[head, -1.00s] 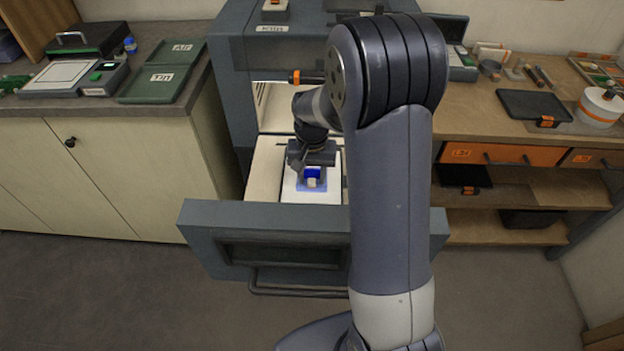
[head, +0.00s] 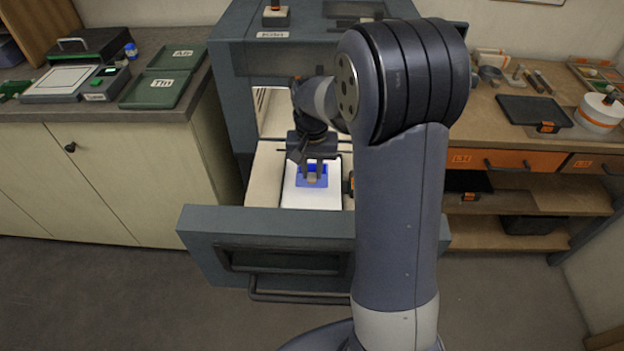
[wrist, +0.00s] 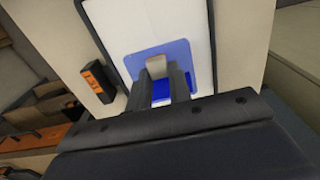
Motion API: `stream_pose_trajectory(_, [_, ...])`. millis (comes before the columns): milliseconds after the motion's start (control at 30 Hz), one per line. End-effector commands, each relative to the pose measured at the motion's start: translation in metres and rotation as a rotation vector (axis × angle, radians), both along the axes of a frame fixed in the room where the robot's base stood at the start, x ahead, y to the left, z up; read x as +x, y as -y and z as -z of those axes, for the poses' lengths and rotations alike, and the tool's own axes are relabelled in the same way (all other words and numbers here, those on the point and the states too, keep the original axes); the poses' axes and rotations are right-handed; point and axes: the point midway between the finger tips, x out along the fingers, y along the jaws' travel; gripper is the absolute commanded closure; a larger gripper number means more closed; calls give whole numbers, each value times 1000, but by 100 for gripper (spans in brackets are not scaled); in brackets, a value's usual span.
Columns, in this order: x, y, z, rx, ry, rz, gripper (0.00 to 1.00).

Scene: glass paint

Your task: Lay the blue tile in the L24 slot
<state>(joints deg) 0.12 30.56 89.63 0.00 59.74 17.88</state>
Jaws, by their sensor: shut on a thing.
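The flat blue tile (head: 300,181) is over the white board in the pulled-out kiln drawer. A small beige block stands up from the tile, and a brighter blue patch shows between the fingers. My gripper (head: 313,173) points down at the tile with its two fingers close together, shut on it, seemingly at the block. In the wrist view the tile (wrist: 178,52) shows beyond my gripper (wrist: 163,82), over the white board (wrist: 120,18). I cannot tell whether the tile touches the board. I cannot make out a slot marked L24.
The kiln drawer front (head: 265,232) stands as a raised wall before the board. A black holder with an orange label (wrist: 97,80) sits beside the board. Green trays (head: 155,91) lie on the left counter. The right bench has orange-labelled drawers (head: 510,160) and a dark tray (head: 528,112).

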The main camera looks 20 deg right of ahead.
Motion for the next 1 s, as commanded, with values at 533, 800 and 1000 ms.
stream_pose_trajectory(533, [0, 0, -74, 0, -1, 0, 100])
stream_pose_trajectory(800, [0, 0, -89, 0, -1, 0, 100])
stream_pose_trajectory(1000, [0, 0, -91, 0, -1, 0, 100])
